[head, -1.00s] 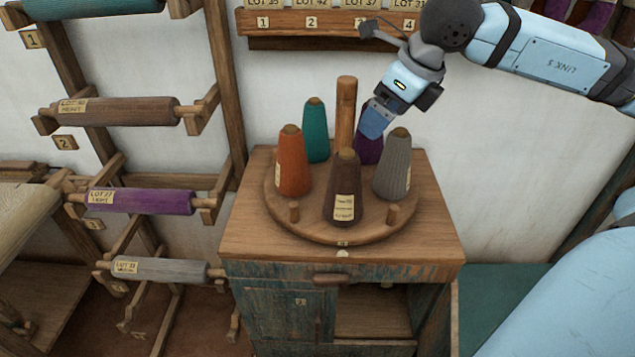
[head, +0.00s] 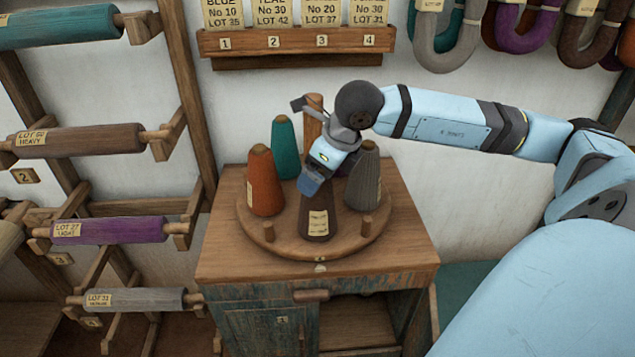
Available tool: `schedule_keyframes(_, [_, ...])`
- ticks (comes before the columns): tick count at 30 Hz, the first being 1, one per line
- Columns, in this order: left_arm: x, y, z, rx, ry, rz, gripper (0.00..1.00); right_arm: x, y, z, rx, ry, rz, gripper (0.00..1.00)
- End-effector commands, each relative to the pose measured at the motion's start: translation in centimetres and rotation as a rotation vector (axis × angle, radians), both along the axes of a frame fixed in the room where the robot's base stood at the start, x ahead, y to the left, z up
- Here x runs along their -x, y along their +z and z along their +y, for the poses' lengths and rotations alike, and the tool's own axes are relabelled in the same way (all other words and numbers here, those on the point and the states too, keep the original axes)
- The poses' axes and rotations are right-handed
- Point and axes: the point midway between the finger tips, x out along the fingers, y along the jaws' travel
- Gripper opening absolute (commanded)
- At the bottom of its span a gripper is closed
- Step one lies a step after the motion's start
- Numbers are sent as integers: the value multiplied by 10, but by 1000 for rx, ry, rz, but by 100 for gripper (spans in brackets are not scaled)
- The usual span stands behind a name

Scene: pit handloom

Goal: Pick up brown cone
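The brown cone (head: 305,228) stands upright with a pale label at the front of a round wooden turntable (head: 260,230). My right gripper (head: 310,187) comes in from the right and points down at the top of the brown cone, hiding its upper part in the head view. I cannot tell whether the fingers touch the cone or how far apart they are. My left gripper is not in view.
An orange cone (head: 265,180), a teal cone (head: 285,148) and a grey cone (head: 364,178) surround a wooden post (head: 313,112). A purple cone behind is mostly hidden. The turntable sits on a wooden cabinet (head: 222,262). Yarn rolls on a rack (head: 188,115) stand left.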

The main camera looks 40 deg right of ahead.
Motion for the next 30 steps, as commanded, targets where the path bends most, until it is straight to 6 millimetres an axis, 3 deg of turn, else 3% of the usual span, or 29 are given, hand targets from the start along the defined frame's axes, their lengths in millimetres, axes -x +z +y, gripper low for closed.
schedule_keyframes(4, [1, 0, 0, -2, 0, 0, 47, -6, -14, 2, -2, -1, -1, 91])
schedule_keyframes(12, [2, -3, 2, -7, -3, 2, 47, -7, -17, 2, 0, 0, -1, 89])
schedule_keyframes(21, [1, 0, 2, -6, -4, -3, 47, -7, -16, 2, 0, 0, -1, 20])
schedule_keyframes(30, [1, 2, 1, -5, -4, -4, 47, -8, -14, 2, 0, 0, -3, 17])
